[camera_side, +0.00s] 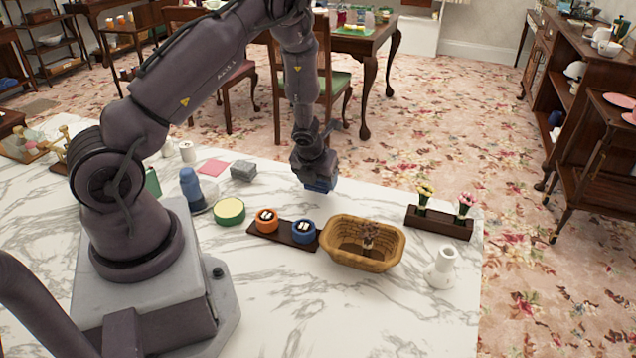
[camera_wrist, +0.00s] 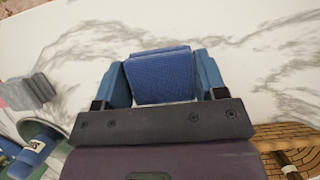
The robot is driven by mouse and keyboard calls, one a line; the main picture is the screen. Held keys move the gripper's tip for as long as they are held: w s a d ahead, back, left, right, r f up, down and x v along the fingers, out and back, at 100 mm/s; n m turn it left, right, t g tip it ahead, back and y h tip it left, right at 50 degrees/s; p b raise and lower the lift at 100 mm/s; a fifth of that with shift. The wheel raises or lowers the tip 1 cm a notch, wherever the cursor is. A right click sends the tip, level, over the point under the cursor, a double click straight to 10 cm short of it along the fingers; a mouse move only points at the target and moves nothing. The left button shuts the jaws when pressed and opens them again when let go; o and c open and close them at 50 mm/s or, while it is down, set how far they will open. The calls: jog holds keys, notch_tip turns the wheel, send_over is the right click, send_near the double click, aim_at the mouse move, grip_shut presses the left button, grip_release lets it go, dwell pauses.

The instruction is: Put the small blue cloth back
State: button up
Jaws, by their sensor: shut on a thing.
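My gripper (camera_wrist: 162,82) is shut on the small blue cloth (camera_wrist: 161,72), a folded block between its two blue fingers in the wrist view. In the side view the blue cloth (camera_side: 320,185) shows under the gripper, held above the far part of the marble table; the fingers hide part of it. A folded grey cloth (camera_side: 243,169) lies on the table to the left of the gripper, with a flat pink cloth (camera_side: 213,167) farther left. The grey cloth also shows at the left of the wrist view (camera_wrist: 28,91).
A wicker basket (camera_side: 352,262) stands nearer the camera, right of a dark tray (camera_side: 284,240) with orange and blue round items. A flower planter (camera_side: 440,224) and white vase (camera_side: 440,268) are at the right. A green-yellow tin (camera_side: 229,211) and blue bottle (camera_side: 191,185) stand left.

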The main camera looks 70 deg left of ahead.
jog(key=shift+f, duration=0.8)
jog(key=shift+f, duration=0.1)
jog(key=o, duration=1)
jog(key=shift+c, duration=0.2)
jog(key=s+d+r+n, duration=0.2)
jog(key=d+r+n, duration=0.15)
jog(key=r, duration=0.55)
jog(key=s+d+r+n+t, duration=0.1)
jog(key=s+d+r+n, duration=0.15)
jog(key=r+n, duration=0.45)
jog(key=s+d+r+n, duration=0.1)
jog(key=d+r+n, duration=0.25)
jog(key=r, duration=0.75)
jog(key=s+d+r+n+h, duration=0.1)
jog(key=s+d+r+n, duration=0.2)
jog(key=s+d+n, duration=0.2)
jog(key=s+d+r+n+t+h, duration=0.1)
jog(key=s+d+r+n+h, duration=0.1)
jog(key=s+d+r+n, duration=0.2)
jog(key=s+d+n, duration=0.2)
jog(key=d+n, duration=0.1)
jog(key=n, duration=0.1)
jog(key=shift+s+r, duration=0.25)
jog(key=shift+s, duration=0.05)
